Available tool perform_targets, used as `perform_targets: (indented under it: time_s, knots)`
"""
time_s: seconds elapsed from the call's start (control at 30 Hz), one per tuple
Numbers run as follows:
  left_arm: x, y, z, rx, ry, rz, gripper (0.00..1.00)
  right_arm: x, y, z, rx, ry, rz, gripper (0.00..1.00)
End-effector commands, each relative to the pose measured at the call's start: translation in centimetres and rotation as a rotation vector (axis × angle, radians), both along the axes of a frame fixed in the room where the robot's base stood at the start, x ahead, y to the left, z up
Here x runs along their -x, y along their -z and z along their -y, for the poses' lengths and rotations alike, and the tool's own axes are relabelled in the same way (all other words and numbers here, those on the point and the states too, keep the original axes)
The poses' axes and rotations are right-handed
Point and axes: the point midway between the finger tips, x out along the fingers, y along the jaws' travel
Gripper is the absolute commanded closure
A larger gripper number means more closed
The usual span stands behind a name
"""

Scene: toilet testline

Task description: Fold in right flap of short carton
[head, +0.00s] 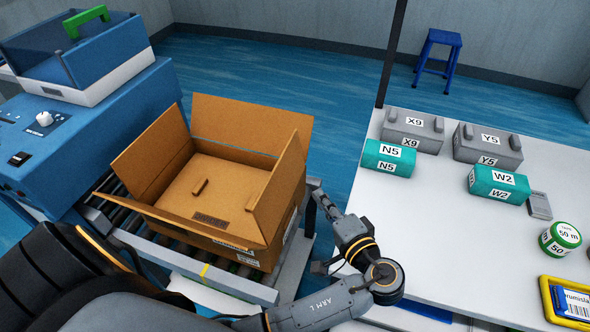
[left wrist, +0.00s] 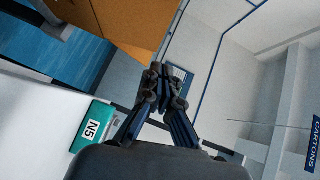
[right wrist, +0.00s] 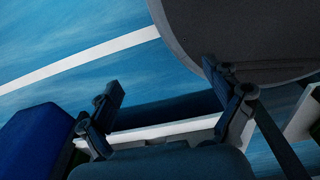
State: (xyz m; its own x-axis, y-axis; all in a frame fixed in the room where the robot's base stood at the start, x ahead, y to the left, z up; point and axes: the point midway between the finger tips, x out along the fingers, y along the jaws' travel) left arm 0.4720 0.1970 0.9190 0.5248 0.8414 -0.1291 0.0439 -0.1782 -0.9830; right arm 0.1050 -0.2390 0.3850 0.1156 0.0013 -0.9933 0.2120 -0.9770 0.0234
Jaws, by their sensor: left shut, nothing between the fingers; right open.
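The short carton (head: 228,240) stands open-topped on the roller conveyor in the head view. Its right flap (head: 284,178) stands up, roughly upright along the right side. The back flap (head: 235,127) is upright and the left flap (head: 150,156) stands tilted outward. A flat brown panel with a small slot shows inside. My left gripper (head: 317,188) is just outside the right flap, partly hidden by its wrist. In the left wrist view it is shut and empty (left wrist: 166,74), with carton cardboard (left wrist: 125,22) beyond it. My right gripper (right wrist: 168,88) is open and empty, away from the carton.
A blue machine (head: 80,140) stands left of the conveyor (head: 255,290). A white table (head: 420,235) to the right holds grey cases (head: 412,130), green boxes (head: 390,158) and a green tape roll (head: 560,239). A thin dark post (head: 391,50) rises behind the table.

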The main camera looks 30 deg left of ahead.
Motion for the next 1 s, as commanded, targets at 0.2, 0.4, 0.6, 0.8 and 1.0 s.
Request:
perform_targets:
  time_s: [0.2,0.4,0.6,0.8,1.0]
  knots:
    - [-1.7,0.1,-2.9,-0.006,-0.002,0.000,1.00,3.0,-0.7,-0.5,-0.004,0.000,-0.043,0.10]
    - [-4.1,0.7,-6.6,-0.005,-0.002,-0.002,1.00,3.2,-1.6,-0.9,-0.009,0.000,-0.046,0.10]
    - [-4.7,1.2,-9.8,-0.004,0.000,-0.005,1.00,1.7,-2.8,-0.9,-0.010,-0.001,-0.024,0.10]
    - [-4.3,1.8,-11.7,-0.001,0.002,-0.004,1.00,1.1,-3.4,-0.5,-0.006,-0.002,-0.013,0.10]
    - [-4.2,2.0,-12.0,0.002,0.002,-0.002,1.00,1.5,-3.4,-0.3,-0.003,-0.001,-0.020,0.10]
